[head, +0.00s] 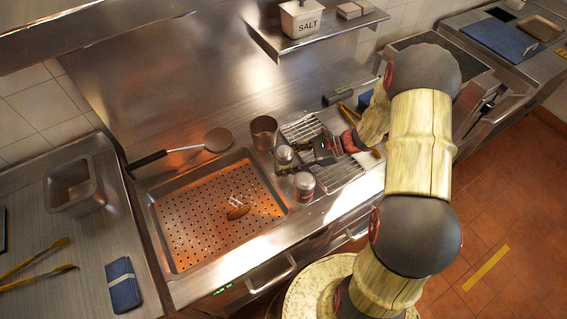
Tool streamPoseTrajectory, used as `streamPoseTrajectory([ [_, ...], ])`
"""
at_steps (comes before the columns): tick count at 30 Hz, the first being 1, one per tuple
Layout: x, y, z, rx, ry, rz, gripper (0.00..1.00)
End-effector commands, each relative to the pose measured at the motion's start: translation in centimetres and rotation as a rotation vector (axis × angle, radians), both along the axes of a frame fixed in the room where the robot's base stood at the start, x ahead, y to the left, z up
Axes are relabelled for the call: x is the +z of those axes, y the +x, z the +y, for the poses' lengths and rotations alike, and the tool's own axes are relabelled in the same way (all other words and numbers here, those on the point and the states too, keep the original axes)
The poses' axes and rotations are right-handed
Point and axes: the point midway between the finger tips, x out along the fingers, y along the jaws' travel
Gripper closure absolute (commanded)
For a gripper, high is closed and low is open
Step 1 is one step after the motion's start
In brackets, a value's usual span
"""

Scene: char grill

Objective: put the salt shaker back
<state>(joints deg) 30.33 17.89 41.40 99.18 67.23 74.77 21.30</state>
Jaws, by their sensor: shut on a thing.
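My gripper (290,158) reaches in from the right, low over the counter between the perforated pan and the wire rack. It is shut on a small silver-topped shaker (284,155), which I take to be the salt shaker. No label on it can be read. The fingers hide part of its body, and I cannot tell whether its base touches the counter. A second shaker (305,187), with a silver top, dark reddish body and pale label, stands just in front of my gripper. A white box marked SALT (301,19) sits on the wall shelf (330,37).
A perforated pan (180,225) holding a small brown piece lies left. A metal cup (264,132) stands behind the held shaker. Bare counter shows along the back wall.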

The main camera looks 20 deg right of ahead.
Motion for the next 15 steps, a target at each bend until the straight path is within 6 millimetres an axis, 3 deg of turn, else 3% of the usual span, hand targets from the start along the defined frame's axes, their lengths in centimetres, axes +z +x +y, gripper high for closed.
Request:
streamPoseTrajectory([
  [9,-0.14,0.03,-0.03,0.000,-0.001,-0.002,0.94],
  [10,-0.20,0.03,-0.02,-0.001,0.000,-0.001,0.55],
  [15,-0.12,0.02,-0.02,-0.001,-0.001,-0.001,0.45],
])
